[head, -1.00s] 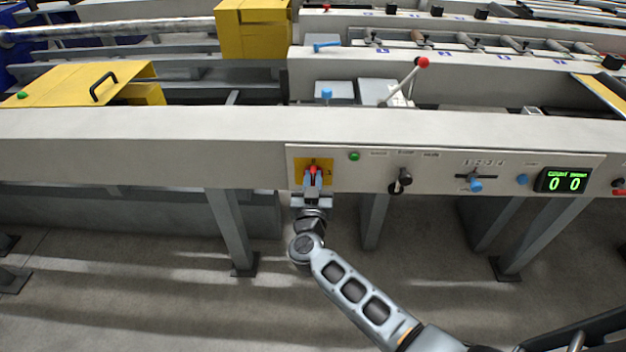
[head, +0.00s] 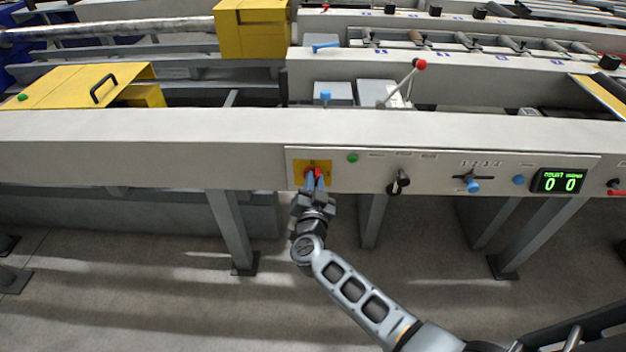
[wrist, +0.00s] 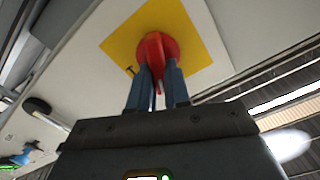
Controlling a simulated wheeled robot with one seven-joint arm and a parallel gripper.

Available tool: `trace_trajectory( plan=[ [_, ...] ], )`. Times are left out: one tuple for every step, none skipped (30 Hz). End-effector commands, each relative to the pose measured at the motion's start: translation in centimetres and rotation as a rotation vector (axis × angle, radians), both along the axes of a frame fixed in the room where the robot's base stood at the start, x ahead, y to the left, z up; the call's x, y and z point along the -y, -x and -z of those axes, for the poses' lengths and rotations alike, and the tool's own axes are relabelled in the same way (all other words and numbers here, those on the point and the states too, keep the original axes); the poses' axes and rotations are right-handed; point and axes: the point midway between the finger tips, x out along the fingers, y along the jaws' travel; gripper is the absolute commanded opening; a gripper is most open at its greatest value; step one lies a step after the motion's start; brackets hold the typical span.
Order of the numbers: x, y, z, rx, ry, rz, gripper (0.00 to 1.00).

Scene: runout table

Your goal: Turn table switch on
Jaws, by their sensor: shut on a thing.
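The table switch is a red rotary knob (head: 313,172) on a yellow square plate (head: 300,168) at the left end of the control panel. In the wrist view the red knob (wrist: 155,55) stands on the yellow plate (wrist: 190,35), with its raised grip bar between my fingers. My gripper (head: 315,181) reaches up to the panel from below. In the wrist view my gripper (wrist: 158,75) has its two blue fingers shut on the knob's bar. Part of the knob is hidden behind the fingers.
To the right on the panel are a green button (head: 352,158), a black knob (head: 398,182), a blue-handled selector (head: 472,185), a blue button (head: 519,180) and a green-digit display (head: 558,180) reading 0 0. Table legs (head: 232,230) stand below; the floor between them is open.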

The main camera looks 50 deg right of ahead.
Motion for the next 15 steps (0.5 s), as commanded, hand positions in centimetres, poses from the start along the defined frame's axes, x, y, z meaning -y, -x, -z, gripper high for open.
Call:
trace_trajectory(
  plan=[
    [0.15,-0.05,-0.18,0.036,-0.026,0.001,0.0],
    [0.17,-0.03,-0.15,0.059,-0.044,0.001,0.0],
    [0.2,0.0,-0.11,0.089,-0.067,0.001,0.0],
    [0.22,0.02,-0.07,0.111,-0.085,0.001,0.0],
    [0.24,0.04,-0.05,0.134,-0.103,0.001,0.0],
    [0.26,0.08,0.0,0.164,-0.126,0.001,0.0],
    [0.28,0.1,0.03,0.187,-0.143,0.001,0.0],
    [0.29,0.12,0.05,0.21,-0.16,0.001,0.0],
    [0.33,0.15,0.1,0.24,-0.184,0.001,0.0],
    [0.34,0.16,0.13,0.262,-0.202,0.001,0.0],
    [0.36,0.18,0.16,0.285,-0.219,0.001,0.0],
    [0.38,0.21,0.2,0.314,-0.242,0.001,0.0],
    [0.4,0.23,0.24,0.337,-0.26,0.001,0.0],
    [0.42,0.25,0.27,0.36,-0.278,0.001,0.0],
    [0.44,0.27,0.32,0.389,-0.301,0.001,0.0]
  ],
)
